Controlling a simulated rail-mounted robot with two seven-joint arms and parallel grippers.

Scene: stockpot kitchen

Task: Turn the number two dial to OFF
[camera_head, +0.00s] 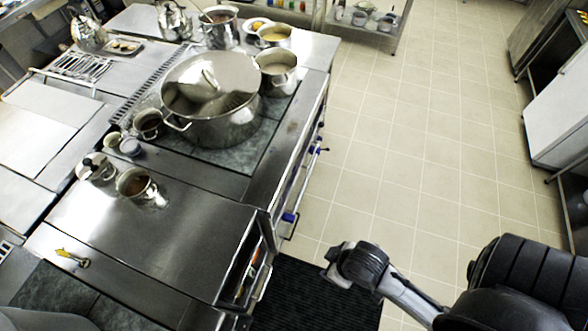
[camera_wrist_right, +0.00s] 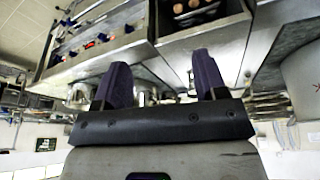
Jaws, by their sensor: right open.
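The dials sit on the stove's front panel, seen edge-on in the head view, where a blue-marked dial (camera_head: 289,217) and another farther one (camera_head: 316,150) show. In the right wrist view several dials with blue and red parts line the panel (camera_wrist_right: 92,47) at upper left. I cannot read their numbers or settings, so I cannot tell which is number two. My right gripper (camera_head: 333,266) is over the floor in front of the stove, apart from the panel. In the wrist view its two dark fingers (camera_wrist_right: 162,76) are spread and empty. My left gripper is not in view.
A large lidded stockpot (camera_head: 212,95) stands on the cooktop, with smaller pots around it. An open drawer or shelf (camera_head: 250,275) is at the counter's near front edge. A dark mat (camera_head: 305,295) lies below. The tiled floor (camera_head: 420,150) right of the stove is clear.

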